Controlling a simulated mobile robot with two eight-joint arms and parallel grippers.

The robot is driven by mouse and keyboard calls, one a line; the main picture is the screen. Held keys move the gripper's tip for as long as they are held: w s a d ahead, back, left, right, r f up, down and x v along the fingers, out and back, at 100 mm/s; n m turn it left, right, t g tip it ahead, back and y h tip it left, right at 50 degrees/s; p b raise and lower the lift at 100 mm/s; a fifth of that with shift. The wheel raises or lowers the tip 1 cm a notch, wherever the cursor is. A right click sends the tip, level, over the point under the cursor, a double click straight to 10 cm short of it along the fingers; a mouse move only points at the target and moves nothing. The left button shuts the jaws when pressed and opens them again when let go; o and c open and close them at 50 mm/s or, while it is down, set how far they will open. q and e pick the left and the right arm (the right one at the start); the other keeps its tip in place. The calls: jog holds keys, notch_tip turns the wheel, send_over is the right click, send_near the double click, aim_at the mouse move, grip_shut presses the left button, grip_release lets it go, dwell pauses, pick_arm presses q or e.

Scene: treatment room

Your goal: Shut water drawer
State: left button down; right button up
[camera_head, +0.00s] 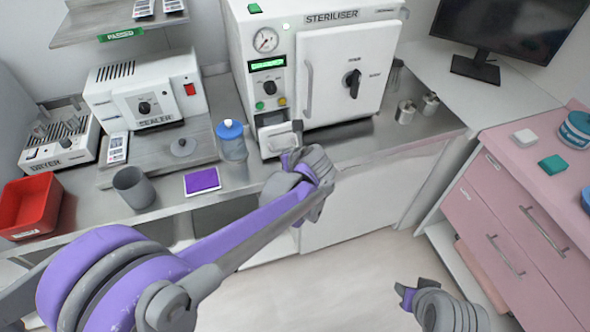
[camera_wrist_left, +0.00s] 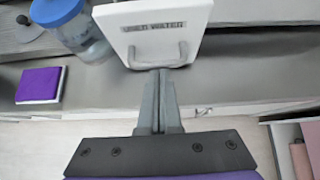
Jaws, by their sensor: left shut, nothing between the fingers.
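The water drawer (camera_head: 275,140) is a small white box low on the left of the steriliser (camera_head: 335,70). It appears to stick out from the steriliser's front, with a dark gap above it. In the left wrist view its white front (camera_wrist_left: 155,42) carries a label that seems to read "USED WATER" and a handle below it. My left gripper (camera_head: 297,130) is at the drawer's front right side. In the wrist view its closed fingers (camera_wrist_left: 160,75) end at the handle; whether they touch it I cannot tell. My right gripper (camera_head: 406,293) is low on the right, away from the drawer.
A blue-lidded clear jar (camera_head: 232,145) stands just left of the drawer. A purple pad (camera_head: 202,181), a grey cup (camera_head: 133,188) and the sealer (camera_head: 147,95) are farther left. Metal pots (camera_head: 406,112) stand right of the steriliser. A pink cabinet (camera_head: 515,215) is at right.

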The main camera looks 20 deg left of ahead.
aim_at(282, 137)
pick_arm(q)
jog(key=w+a, duration=0.1)
jog(key=w, duration=0.1)
jog(key=w+a, duration=0.2)
jog(key=w, duration=0.1)
jog(key=shift+a+b, duration=0.2)
jog(key=shift+b, duration=0.15)
jog(key=shift+w+a+r, duration=0.1)
jog(key=shift+w, duration=0.05)
jog(key=shift+w, duration=0.1)
